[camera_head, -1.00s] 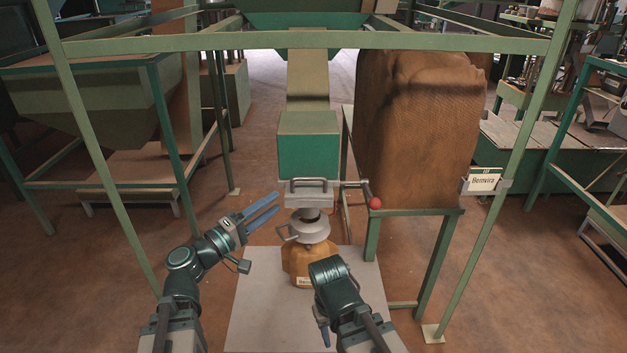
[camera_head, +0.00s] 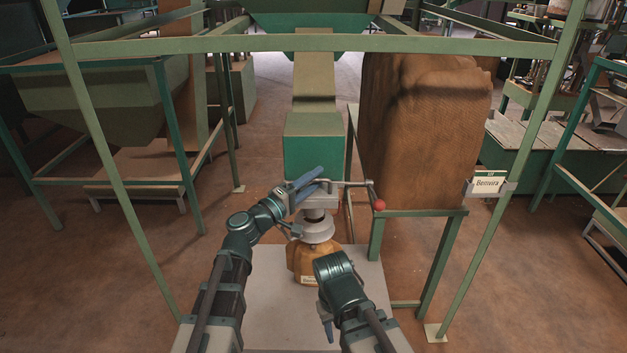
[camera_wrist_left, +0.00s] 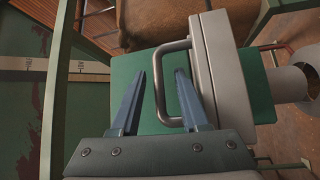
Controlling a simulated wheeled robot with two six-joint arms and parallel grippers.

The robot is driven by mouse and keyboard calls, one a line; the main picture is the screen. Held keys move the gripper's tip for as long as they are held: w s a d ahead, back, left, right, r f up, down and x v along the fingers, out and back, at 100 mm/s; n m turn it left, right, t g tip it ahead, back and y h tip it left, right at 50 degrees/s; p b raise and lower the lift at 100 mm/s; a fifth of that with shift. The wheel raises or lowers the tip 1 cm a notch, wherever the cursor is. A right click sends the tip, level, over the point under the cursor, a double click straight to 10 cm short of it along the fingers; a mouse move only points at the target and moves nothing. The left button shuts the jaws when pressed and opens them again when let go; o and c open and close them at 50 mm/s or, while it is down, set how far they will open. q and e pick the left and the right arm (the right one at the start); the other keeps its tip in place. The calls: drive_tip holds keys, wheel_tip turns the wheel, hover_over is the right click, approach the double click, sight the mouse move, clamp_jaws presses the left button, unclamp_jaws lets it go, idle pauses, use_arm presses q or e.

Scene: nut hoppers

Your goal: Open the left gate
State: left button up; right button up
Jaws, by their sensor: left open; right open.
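The grey gate body (camera_head: 324,201) sits under the green hopper outlet (camera_head: 314,150), above the spout. It also shows in the left wrist view (camera_wrist_left: 235,62), with its grey loop handle (camera_wrist_left: 159,88). My left gripper (camera_head: 318,179) is open at the front of the gate and covers most of the handle in the head view. In the left wrist view, the handle's bar appears between the two blue fingers (camera_wrist_left: 160,75), with a gap on either side; contact is not visible. My right gripper (camera_head: 328,331) is low in front, pointing down, its fingers mostly hidden by its wrist.
A lever with a red ball (camera_head: 379,206) sticks out right of the gate. A brown sack (camera_head: 305,262) hangs under the spout (camera_head: 316,230). A large brown sack (camera_head: 425,130) stands on a green frame at right. Green posts (camera_head: 110,170) flank both sides.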

use_arm(q)
clamp_jaws()
idle(1.4)
